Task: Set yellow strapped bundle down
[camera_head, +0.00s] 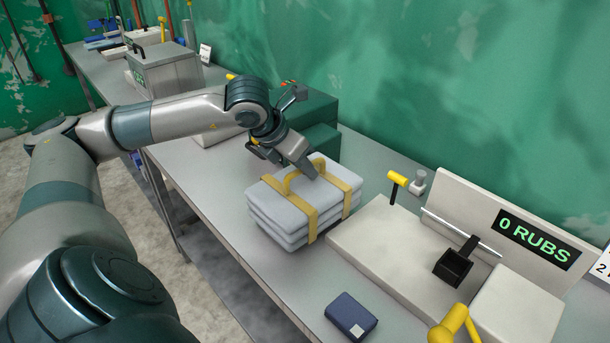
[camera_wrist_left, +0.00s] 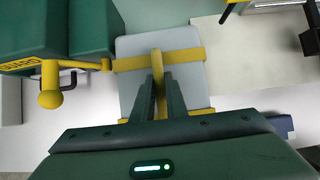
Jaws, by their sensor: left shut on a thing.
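The strapped bundle (camera_head: 292,218) is a stack of pale grey folded cloths with yellow straps and a yellow handle on top. It is at the middle of the grey table (camera_head: 215,185) in the head view. I cannot tell whether its underside touches the table. My left gripper (camera_head: 312,170) is at the top of the bundle, shut on its yellow handle. In the left wrist view, the two fingers of my left gripper (camera_wrist_left: 158,98) close on the yellow handle, with the pale bundle (camera_wrist_left: 187,70) below. My right gripper is not in view.
A dark green box (camera_head: 322,125) stands just behind the bundle. To the right is a pale rubbing station (camera_head: 385,250) with yellow-handled levers and a "0 RUBS" display (camera_head: 538,238). A small dark blue block (camera_head: 351,316) lies in front. A grey metal box (camera_head: 168,72) stands farther back.

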